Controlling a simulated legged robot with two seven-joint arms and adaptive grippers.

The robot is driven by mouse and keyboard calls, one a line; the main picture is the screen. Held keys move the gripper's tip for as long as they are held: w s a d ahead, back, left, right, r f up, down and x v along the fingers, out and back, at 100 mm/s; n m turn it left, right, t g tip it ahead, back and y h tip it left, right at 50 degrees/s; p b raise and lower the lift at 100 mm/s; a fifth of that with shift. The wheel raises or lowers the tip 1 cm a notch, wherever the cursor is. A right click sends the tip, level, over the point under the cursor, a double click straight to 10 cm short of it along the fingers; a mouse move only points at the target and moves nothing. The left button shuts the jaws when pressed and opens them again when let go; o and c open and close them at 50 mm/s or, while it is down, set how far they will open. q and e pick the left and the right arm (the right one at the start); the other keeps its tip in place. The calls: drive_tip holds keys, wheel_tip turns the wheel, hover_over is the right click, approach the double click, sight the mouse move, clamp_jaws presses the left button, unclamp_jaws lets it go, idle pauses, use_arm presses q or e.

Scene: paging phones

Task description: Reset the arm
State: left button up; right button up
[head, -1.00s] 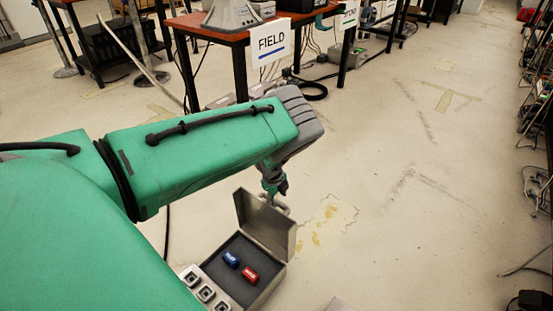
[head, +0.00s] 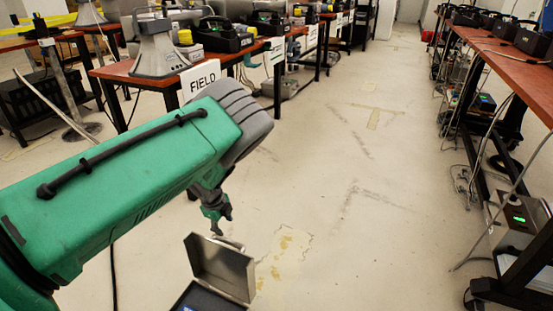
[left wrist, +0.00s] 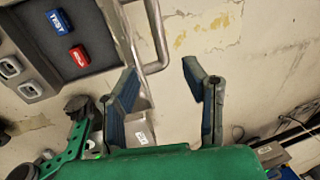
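My left gripper (head: 216,213) hangs from the green arm at the lower middle of the head view, just above the raised lid of an open metal case (head: 225,266). The case's dark foam (left wrist: 100,38) shows there at upper left, holding a blue block marked TEST (left wrist: 59,22) and a red block (left wrist: 80,55). My right gripper is not in view.
A red-topped table (head: 120,71) with a FIELD sign (head: 199,80) and devices stands at left behind the arm. A long shelf bench (head: 500,62) with devices and cables lines the right side. The floor (head: 370,200) between them is open.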

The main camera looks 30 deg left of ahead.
use_arm(q)
drive_tip(key=shift+s, duration=0.1)
drive_tip(key=s+d+n, duration=0.5)
drive_tip(key=s+d, duration=0.1)
drive_tip(key=s, duration=0.4)
drive_tip(key=s+d+r+n+g, duration=0.1)
drive_tip(key=s+d+n, duration=0.5)
drive_tip(key=s, duration=0.5)
drive_tip(key=s+d+n, duration=0.5)
drive_tip(key=s, duration=0.5)
wheel_tip(320, 180, up, 18)
drive_tip(key=s+p, duration=0.1)
drive_tip(key=p, duration=1.7)
drive_tip(key=shift+d+r+n+g, duration=0.25)
drive_tip(key=shift+n+g, duration=0.05)
drive_tip(key=shift+n, duration=0.1)
drive_tip(key=shift+s, duration=0.1)
